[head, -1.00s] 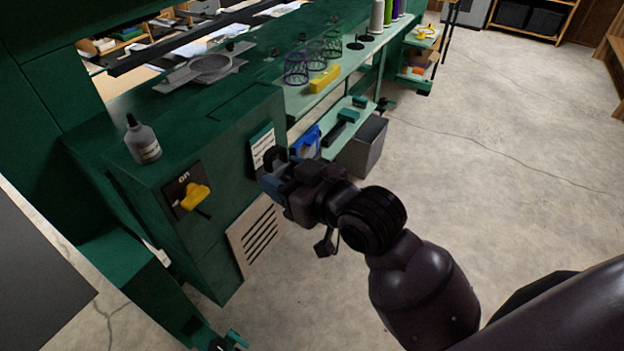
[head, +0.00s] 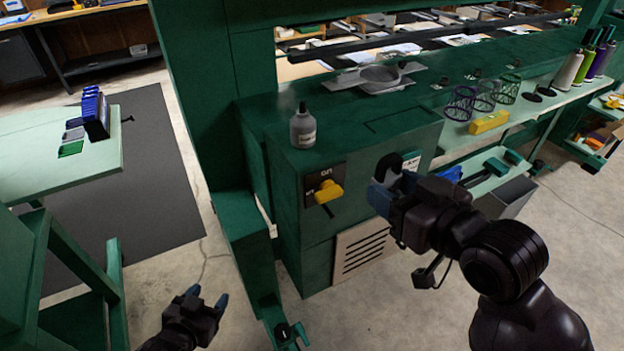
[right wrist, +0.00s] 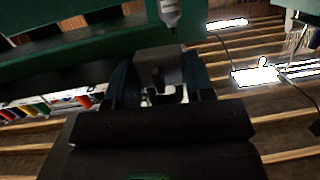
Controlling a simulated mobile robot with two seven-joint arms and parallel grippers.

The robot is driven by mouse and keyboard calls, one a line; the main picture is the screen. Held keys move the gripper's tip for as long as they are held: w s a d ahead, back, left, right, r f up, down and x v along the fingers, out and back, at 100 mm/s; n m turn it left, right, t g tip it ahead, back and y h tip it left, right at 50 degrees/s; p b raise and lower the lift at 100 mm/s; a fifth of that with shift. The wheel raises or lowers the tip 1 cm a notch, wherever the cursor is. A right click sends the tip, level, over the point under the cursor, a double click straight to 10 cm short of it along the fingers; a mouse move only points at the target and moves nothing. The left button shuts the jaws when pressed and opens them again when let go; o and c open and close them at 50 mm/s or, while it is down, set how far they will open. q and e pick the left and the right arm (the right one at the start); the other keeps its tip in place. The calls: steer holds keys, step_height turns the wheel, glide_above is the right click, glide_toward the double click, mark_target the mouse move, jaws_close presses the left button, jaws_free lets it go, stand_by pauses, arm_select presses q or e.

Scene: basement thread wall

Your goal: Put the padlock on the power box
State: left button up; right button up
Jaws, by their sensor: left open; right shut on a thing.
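The power box is the dark switch plate (head: 325,187) with a yellow handle (head: 328,192) on the front of the green machine in the head view. My right gripper (head: 384,187) is right of the switch and appears apart from it. It is shut on the padlock, whose dark upper part (head: 387,164) shows above the fingers. In the right wrist view the grey padlock (right wrist: 158,66) sits between the blue fingertips, partly hidden. My left gripper (head: 207,302) is open and empty, low over the floor, left of the machine.
A grey bottle (head: 303,127) stands on the machine's top ledge, above the switch. A slatted vent (head: 363,250) is below it. A green-topped table (head: 60,175) stands at left. Wire cups (head: 483,97) and a yellow block (head: 489,122) are on the right shelf.

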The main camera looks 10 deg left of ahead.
arm_select(q)
steer(key=w+d+r+m+t+h, duration=0.1)
steer(key=w+d+r+h, duration=0.4)
steer(key=r, duration=0.7)
steer(key=w+d+r+m+t+h, duration=0.25)
steer(key=w+d+r, duration=0.4)
steer(key=r, duration=0.45)
steer(key=s+d+r+g+h, duration=0.2)
steer(key=d+r+g+h, duration=0.3)
steer(key=r, duration=0.4)
steer(key=g+h, duration=0.3)
glide_toward(395, 160)
steer(key=a, duration=0.2)
steer(key=x, duration=0.7)
steer(key=f+x, duration=0.1)
steer(key=x, duration=0.3)
steer(key=shift+d, duration=0.15)
